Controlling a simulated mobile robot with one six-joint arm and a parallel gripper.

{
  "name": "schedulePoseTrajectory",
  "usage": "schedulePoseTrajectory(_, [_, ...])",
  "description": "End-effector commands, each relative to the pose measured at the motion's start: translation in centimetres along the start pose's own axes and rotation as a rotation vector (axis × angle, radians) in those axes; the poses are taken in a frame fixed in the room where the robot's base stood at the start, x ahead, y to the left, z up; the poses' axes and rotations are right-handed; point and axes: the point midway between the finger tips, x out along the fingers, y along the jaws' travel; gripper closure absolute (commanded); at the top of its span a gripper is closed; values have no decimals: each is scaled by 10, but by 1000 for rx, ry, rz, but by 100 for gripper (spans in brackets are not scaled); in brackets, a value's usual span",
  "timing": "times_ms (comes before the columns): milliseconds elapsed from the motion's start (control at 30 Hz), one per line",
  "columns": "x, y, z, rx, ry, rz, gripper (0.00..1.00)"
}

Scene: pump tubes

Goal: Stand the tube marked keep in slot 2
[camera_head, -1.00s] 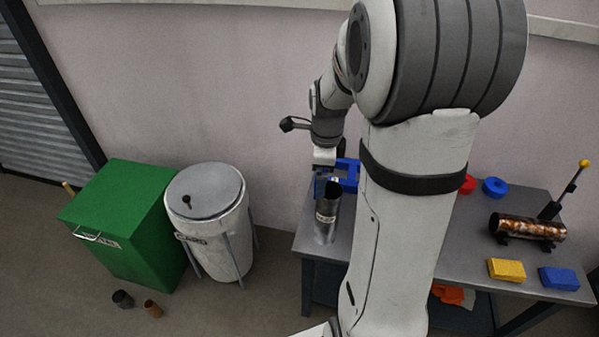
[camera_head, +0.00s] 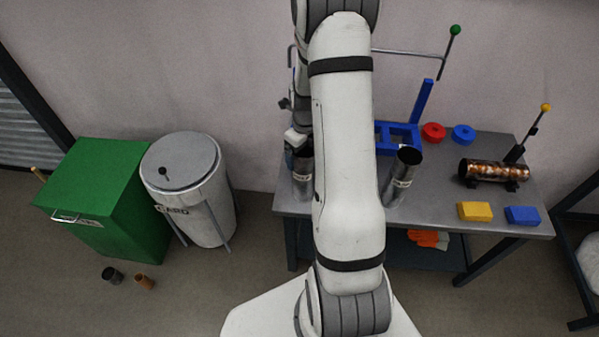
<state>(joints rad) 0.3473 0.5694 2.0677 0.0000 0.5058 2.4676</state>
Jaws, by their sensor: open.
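One dark metal tube (camera_head: 303,180) with a pale label stands at the left end of the table, partly beside my arm. A second metal tube (camera_head: 399,182) with a pale label stands right of my arm, looking tilted to the right. I cannot read either label. The blue rack (camera_head: 383,126) with square openings is behind the arm, its left part hidden; slot numbers cannot be read. My gripper (camera_head: 297,155) is open at the top of the left tube. I cannot tell whether its fingers touch the tube.
The grey table (camera_head: 440,212) also holds red (camera_head: 432,132) and blue (camera_head: 463,134) rings, a copper cylinder (camera_head: 492,173) on a stand, and yellow (camera_head: 475,211) and blue (camera_head: 522,215) blocks. A green bin (camera_head: 105,190) and a lidded drum (camera_head: 200,195) stand on the floor at left.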

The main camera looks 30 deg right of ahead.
Motion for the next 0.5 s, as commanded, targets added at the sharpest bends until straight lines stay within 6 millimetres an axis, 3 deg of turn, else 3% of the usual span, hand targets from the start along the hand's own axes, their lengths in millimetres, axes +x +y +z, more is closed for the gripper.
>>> schedulePoseTrajectory(133, [11, 0, 0, 0, 1, 1, 7])
schedulePoseTrajectory(367, [13, -1, 0, 1, -1, -1, 7])
schedulePoseTrajectory(500, [13, -1, 0, 1, -1, -1, 17])
